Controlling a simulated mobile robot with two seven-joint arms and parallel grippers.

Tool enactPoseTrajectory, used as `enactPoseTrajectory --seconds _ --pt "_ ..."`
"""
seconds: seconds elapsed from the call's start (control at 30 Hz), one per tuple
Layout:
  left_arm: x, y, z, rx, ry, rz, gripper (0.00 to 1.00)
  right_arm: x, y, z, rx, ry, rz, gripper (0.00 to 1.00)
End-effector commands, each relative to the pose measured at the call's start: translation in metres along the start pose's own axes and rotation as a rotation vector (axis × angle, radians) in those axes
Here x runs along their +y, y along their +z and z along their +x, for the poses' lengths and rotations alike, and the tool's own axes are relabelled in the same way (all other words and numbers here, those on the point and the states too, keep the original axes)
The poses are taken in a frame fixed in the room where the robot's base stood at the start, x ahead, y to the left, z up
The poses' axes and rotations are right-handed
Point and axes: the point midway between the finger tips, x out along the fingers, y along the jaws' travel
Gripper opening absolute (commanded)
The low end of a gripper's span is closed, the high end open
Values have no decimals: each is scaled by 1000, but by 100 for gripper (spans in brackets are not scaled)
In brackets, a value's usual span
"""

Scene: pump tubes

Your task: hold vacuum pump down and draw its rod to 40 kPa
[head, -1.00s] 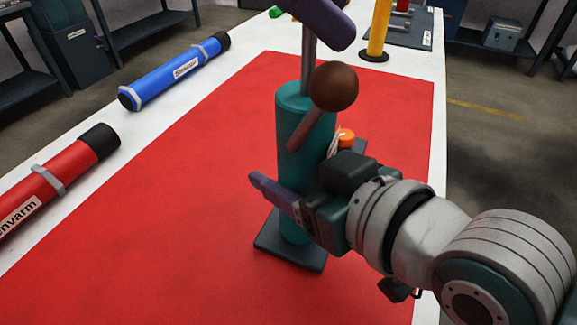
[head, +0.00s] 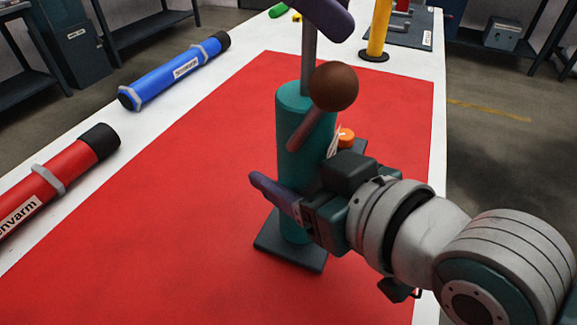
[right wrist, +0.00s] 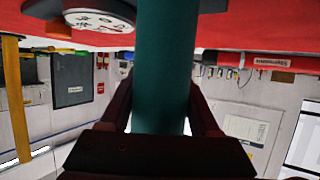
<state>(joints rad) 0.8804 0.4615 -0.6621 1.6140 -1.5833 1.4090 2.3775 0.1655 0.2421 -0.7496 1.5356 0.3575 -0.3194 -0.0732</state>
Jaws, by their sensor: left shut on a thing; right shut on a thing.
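The vacuum pump (head: 305,130) is a teal upright cylinder on a dark square base (head: 290,254). Its grey rod (head: 308,60) stands out of the top, with a purple bar handle (head: 325,15) cut off by the picture's top edge. My right gripper (head: 290,195) is shut around the lower part of the cylinder. The right wrist view shows the cylinder (right wrist: 167,70) between its dark fingers. The white gauge dial (right wrist: 98,20) shows there beside the cylinder; I cannot read its value. My left gripper is not visible.
A brown ball on a short bar (head: 333,87) stands in front of the cylinder. An orange knob (head: 346,136) is behind it. A blue tube (head: 175,70) and a red tube (head: 58,178) lie at the left. A yellow post (head: 378,28) stands behind. The red mat (head: 160,240) is mostly clear.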

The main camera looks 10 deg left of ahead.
Motion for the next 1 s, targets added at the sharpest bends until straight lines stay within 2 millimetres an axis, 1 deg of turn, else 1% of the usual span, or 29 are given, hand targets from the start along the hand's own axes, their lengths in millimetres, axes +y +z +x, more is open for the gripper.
enactPoseTrajectory --seconds 0.47,0.93,0.97,1.0 --pt "-1 -5 -4 1 -2 0 0 0 0 0 0 0 0 0" --pt "-1 0 -1 -2 -2 -1 0 0 0 0 0 0 1 0" --pt "-1 0 0 -2 -2 -1 47 0 0 0 0 0 1 0" --pt "-1 0 0 -2 -2 -1 52 0 0 0 0 0 1 0"
